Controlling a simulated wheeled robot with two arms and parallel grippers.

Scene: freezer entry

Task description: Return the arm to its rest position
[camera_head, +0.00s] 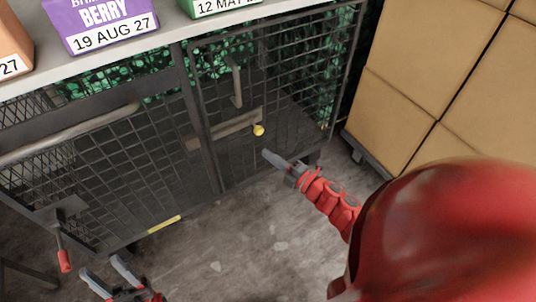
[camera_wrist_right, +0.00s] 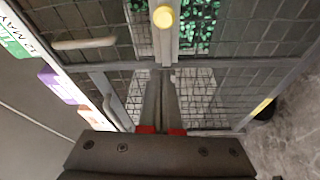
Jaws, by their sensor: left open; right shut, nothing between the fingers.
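My right arm comes in from the lower right in the head view, and its gripper (camera_head: 268,154) is shut and empty. It is in front of the mesh cage door (camera_head: 280,85), just below and right of a yellow knob (camera_head: 258,130) on a metal bar. In the right wrist view the shut fingers (camera_wrist_right: 161,85) point toward the mesh, and the yellow knob (camera_wrist_right: 163,17) is beyond them. I cannot tell whether the fingers touch anything. My left gripper (camera_head: 102,274) is open and empty low at the left, above the floor.
A shelf (camera_head: 150,45) above the cage holds a purple carton (camera_head: 100,22), a green carton (camera_head: 215,5) and an orange carton (camera_head: 12,45). Stacked cardboard boxes (camera_head: 405,75) stand on the right. A red-handled lever (camera_head: 64,260) hangs at the left. Grey floor (camera_head: 240,240) is open in front.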

